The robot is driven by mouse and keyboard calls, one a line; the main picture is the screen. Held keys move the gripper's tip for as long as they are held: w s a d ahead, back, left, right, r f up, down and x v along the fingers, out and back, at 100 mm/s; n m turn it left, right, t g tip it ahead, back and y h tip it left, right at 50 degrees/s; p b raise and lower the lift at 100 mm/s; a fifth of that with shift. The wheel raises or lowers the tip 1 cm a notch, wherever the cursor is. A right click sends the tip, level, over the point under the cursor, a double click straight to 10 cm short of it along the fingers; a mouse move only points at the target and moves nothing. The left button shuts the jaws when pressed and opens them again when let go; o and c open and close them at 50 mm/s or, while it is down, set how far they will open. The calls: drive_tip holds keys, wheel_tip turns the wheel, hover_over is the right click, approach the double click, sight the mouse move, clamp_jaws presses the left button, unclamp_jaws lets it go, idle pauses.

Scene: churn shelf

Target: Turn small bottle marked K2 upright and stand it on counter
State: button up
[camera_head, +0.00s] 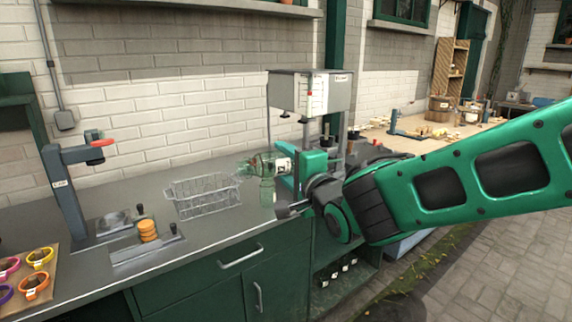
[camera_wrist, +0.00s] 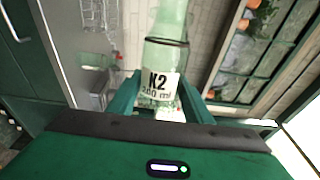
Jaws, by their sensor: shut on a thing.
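The small bottle marked K2 (camera_wrist: 160,82) is pale green and see-through, with a white label reading "K2" and "200 ml". My gripper (camera_wrist: 160,97) is shut on it around the label end, one finger on each side. In the head view the bottle (camera_head: 258,165) lies about level, pointing left out of my gripper (camera_head: 287,168), above the counter (camera_head: 222,222). Its far end runs out of the wrist view at the top. Part of its label end is hidden by my gripper.
A greenish clear vessel (camera_head: 267,191) stands on the counter just below the held bottle. A wire basket (camera_head: 203,197) is to its left. A grey box-topped stand (camera_head: 310,92) rises behind. A post with a red lever (camera_head: 68,190) stands further left. Counter between post and basket is partly clear.

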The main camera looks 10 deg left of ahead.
drive_tip(key=m, duration=1.2)
